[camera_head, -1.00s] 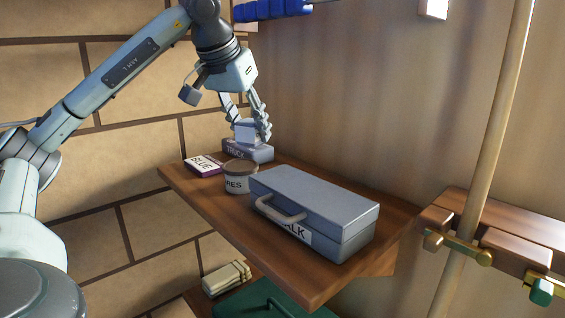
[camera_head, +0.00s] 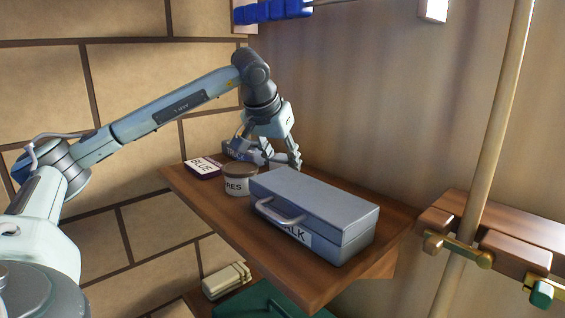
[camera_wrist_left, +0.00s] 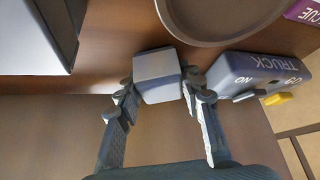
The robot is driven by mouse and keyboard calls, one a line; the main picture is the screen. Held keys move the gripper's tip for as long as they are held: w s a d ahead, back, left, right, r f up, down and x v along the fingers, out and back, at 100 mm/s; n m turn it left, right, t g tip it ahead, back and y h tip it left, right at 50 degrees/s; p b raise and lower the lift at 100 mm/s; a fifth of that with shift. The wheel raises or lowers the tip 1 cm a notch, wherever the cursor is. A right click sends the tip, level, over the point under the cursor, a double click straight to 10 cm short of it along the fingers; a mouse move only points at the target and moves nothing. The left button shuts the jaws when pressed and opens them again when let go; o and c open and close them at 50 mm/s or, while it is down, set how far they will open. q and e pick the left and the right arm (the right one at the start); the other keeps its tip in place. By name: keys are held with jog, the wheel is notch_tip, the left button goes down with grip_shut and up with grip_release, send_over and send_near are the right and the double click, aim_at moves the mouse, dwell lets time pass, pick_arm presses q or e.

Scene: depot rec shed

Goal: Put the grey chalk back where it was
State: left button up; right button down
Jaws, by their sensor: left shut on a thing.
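The grey chalk, a small pale grey block (camera_wrist_left: 158,76), shows in the wrist view between my left fingertips. My left gripper (camera_wrist_left: 158,88) is shut on it; in the head view this gripper (camera_head: 268,158) is low over the shelf's back part. There the chalk is hard to make out, and I cannot tell whether it touches the shelf. The grey-blue case marked CHALK (camera_head: 320,210) stands shut on the shelf, in front and right of the gripper; its corner shows in the wrist view (camera_wrist_left: 35,40). My right gripper is not in view.
A wall rises behind. A pole (camera_head: 487,130) stands at right.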

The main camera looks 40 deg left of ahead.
pick_arm(q)
jog(key=shift+f, duration=0.15)
jog(key=o, duration=1)
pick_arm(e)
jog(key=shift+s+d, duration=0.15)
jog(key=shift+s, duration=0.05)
pick_arm(q)
jog(key=shift+r, duration=0.35)
jog(key=shift+p+v, duration=0.65)
jog(key=shift+v, duration=5.15)
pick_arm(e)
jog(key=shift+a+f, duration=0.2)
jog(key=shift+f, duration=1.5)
pick_arm(q)
jog(key=shift+s, duration=0.1)
